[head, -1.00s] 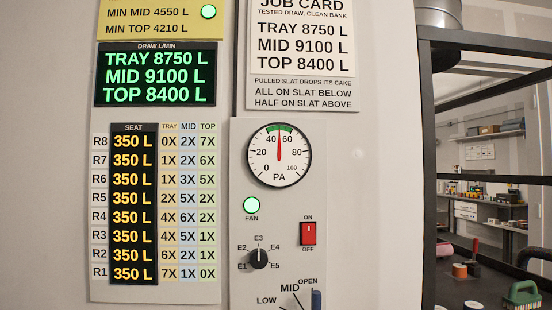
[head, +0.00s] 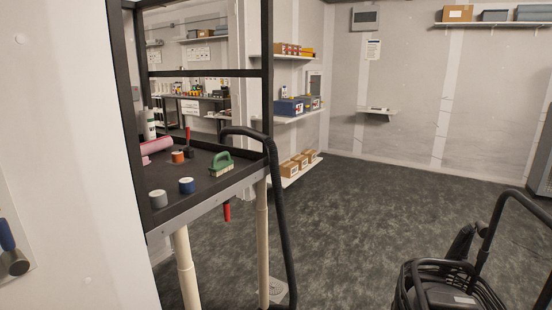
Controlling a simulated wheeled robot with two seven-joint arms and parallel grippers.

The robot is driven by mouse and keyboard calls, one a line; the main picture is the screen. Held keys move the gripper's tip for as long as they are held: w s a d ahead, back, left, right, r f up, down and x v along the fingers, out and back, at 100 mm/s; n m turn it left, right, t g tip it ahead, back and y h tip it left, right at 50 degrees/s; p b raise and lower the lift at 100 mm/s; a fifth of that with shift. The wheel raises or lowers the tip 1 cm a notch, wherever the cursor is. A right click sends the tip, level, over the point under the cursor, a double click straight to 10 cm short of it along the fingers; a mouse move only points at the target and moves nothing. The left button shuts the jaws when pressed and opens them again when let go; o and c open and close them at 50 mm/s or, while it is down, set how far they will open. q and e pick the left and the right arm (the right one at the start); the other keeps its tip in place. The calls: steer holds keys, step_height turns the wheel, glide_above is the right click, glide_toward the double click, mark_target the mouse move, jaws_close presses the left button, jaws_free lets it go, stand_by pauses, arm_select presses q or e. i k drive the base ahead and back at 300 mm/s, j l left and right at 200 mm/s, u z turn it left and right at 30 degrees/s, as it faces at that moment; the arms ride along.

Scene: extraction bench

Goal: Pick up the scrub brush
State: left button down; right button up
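The scrub brush (head: 221,163) has a green handle and pale bristles. It lies on the black top of a bench (head: 205,181), close to the bench's front edge, left of centre in the head view. Nothing covers it. Neither of my grippers shows in the head view, so I cannot see whether they are open or shut.
Near the brush are a blue roll (head: 187,186), a grey roll (head: 158,199), an orange roll (head: 178,157) and a pink roll (head: 157,145). A black curved rail (head: 278,200) stands beside the bench. A black basket (head: 445,290) is at lower right. Open floor (head: 350,215) lies between.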

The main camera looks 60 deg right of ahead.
mark_target(216, 170)
steer(key=z, duration=1.7)
